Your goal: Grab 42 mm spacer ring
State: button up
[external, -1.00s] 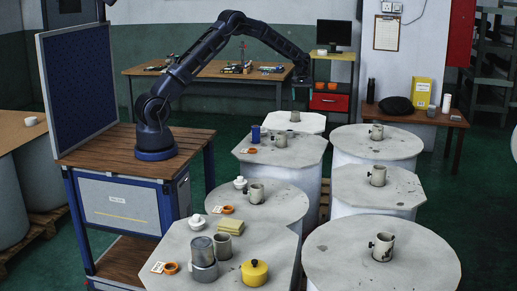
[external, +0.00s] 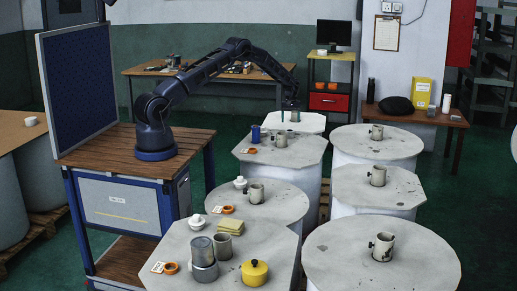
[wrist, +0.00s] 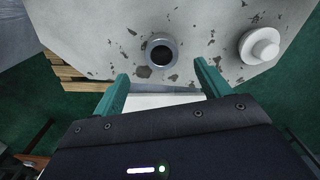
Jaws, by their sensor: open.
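In the wrist view a short grey round piece (wrist: 161,51) with a dark round opening stands on a pale, stained tabletop (wrist: 105,25). It looks like the spacer ring, but its size cannot be read. My gripper (wrist: 163,82) has its two teal fingers apart with nothing between them. The grey piece is beyond the fingertips, roughly centred between them and not touched. In the external view my gripper (external: 290,112) points down over the far pale table (external: 312,122). A small grey piece (external: 294,117) shows there by the fingers, partly hidden.
A white stepped round piece (wrist: 260,46) stands right of the grey one in the wrist view. Several more pale tables stand around.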

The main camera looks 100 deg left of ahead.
aim_at(290, 134)
notch_tip(290, 134, down, 9)
jog(key=shift+s+a+r, duration=0.1)
jog(key=shift+a, duration=0.05)
jog(key=c, duration=1.2)
jog(key=shift+o, duration=0.2)
